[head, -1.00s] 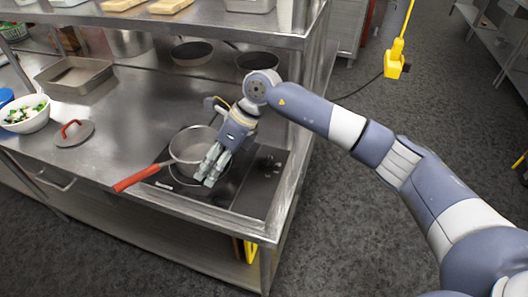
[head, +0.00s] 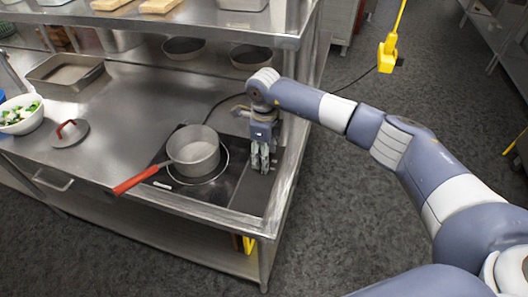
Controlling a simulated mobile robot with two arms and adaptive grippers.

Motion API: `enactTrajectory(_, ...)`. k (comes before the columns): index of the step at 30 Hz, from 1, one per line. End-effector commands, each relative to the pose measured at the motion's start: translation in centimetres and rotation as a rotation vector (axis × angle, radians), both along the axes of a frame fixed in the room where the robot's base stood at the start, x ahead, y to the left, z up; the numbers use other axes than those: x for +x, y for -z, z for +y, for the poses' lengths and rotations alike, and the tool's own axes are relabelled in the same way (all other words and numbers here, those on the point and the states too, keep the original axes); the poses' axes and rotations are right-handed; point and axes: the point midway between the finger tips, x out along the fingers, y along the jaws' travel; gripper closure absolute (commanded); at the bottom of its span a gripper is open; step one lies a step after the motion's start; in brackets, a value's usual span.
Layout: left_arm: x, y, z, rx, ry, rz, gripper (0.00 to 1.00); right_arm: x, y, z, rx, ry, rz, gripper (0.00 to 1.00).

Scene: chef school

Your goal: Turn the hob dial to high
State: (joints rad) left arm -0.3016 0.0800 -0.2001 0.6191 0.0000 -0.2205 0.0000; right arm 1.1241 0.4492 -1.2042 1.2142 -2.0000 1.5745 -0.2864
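The black hob (head: 252,196) is set in the steel counter near its right corner. A saucepan (head: 193,152) with a red handle (head: 136,180) sits on the hob's ring, handle pointing to the lower left. My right gripper (head: 264,169) points down over the right part of the hob, to the right of the pan. Its fingers cover the place where the hob's controls are, so the dial is hidden. I cannot tell whether the fingers are apart or closed, or whether they touch the dial. My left gripper is not in view.
A lid (head: 70,133) with a red handle, a white bowl (head: 22,118) of chopped food and a steel tray (head: 66,72) are on the left of the counter. Two dark pans (head: 184,48) (head: 251,57) stand under the shelf (head: 200,28). Open floor lies to the right.

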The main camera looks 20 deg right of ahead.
Motion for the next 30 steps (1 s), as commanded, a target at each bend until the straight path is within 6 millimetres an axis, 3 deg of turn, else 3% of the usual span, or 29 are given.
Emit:
enactTrajectory(5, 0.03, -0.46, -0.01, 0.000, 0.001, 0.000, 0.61, -0.02, 1.15, -0.02, -0.001, 0.000, -0.001, 0.49)
enactTrajectory(13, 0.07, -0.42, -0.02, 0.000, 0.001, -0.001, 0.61, -0.01, 1.33, 0.01, 0.000, -0.001, -0.001, 0.49)
enactTrajectory(19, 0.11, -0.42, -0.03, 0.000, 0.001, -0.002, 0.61, -0.01, 1.31, 0.01, 0.000, -0.001, -0.001, 0.94)
enactTrajectory(30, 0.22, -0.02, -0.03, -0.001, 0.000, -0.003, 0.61, 0.02, 1.38, -0.02, 0.000, 0.035, -0.002, 0.94)
